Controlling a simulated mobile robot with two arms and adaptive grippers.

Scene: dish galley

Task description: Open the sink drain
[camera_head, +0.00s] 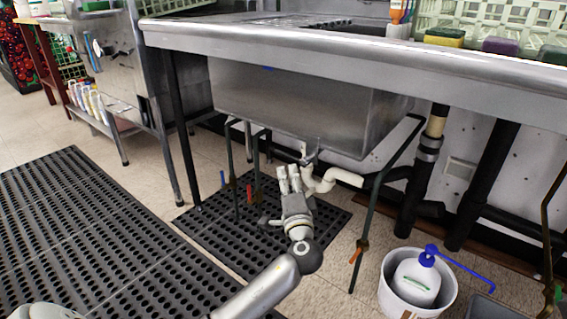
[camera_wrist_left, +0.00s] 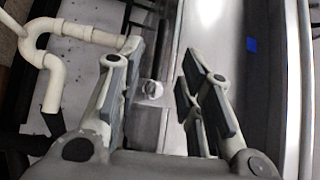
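The steel sink basin (camera_head: 290,105) hangs under the counter, and its side also shows in the left wrist view (camera_wrist_left: 265,95). Below it is a white curved drain pipe (camera_head: 340,178), seen at upper left in the left wrist view (camera_wrist_left: 55,65). A small round silver fitting (camera_wrist_left: 151,88) shows between my fingers in that view; I cannot tell whether it is the drain handle. My left gripper (camera_head: 288,176) is open and empty, reaching up below the basin; its spread fingers show in the left wrist view (camera_wrist_left: 160,60). My right gripper is out of view.
Thin dark pipes with red (camera_head: 249,193), blue and orange (camera_head: 357,249) valve handles stand around my left gripper. A white bucket (camera_head: 388,290) with a blue-pump bottle (camera_head: 416,278) is at right. Black perforated mats (camera_head: 85,225) cover the floor. A counter leg (camera_head: 182,130) stands left.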

